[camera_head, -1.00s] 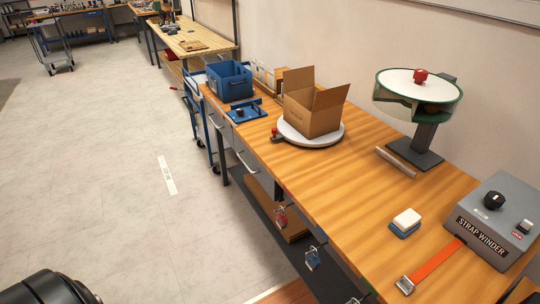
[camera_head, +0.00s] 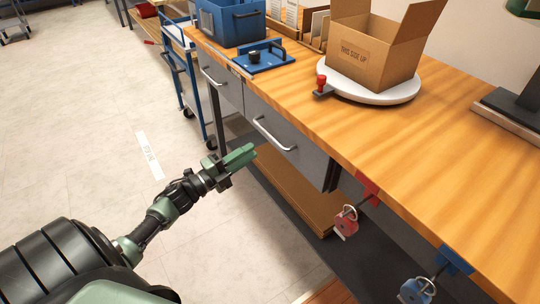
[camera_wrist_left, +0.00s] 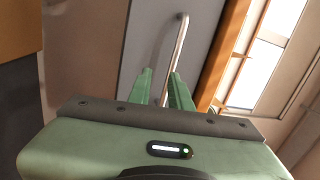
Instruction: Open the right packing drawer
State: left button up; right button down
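The right packing drawer (camera_head: 300,152) is a grey front under the wooden bench top, with a silver bar handle (camera_head: 273,134). It looks shut, level with the left drawer (camera_head: 228,88). My left gripper (camera_head: 250,151) is in front of the right drawer, just short of its handle, fingers pointing toward it. In the left wrist view the green fingers (camera_wrist_left: 160,76) are apart and empty. The handle (camera_wrist_left: 180,45) lies ahead of them, its lower end showing in the gap between them. I cannot see my right gripper.
The bench top (camera_head: 300,105) carries a blue bin (camera_head: 228,22), a blue fixture (camera_head: 262,57) and an open carton (camera_head: 372,55) on a white turntable (camera_head: 385,97). A red padlock (camera_head: 345,221) and a blue padlock (camera_head: 415,291) hang farther right. A blue cart (camera_head: 183,75) stands beyond.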

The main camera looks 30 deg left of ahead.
aim_at(270, 135)
pick_arm(q)
jog(key=shift+w+d+r+m+h, duration=0.35)
jog(key=shift+w+r+m+h, duration=0.05)
jog(key=shift+r, duration=0.25)
jog(key=shift+w+d+r+m+h, duration=0.3)
jog(key=shift+w+r+m+h, duration=0.1)
jog(key=shift+r, duration=0.2)
jog(key=x, duration=0.6)
jog(key=shift+f, duration=0.2)
grip_shut()
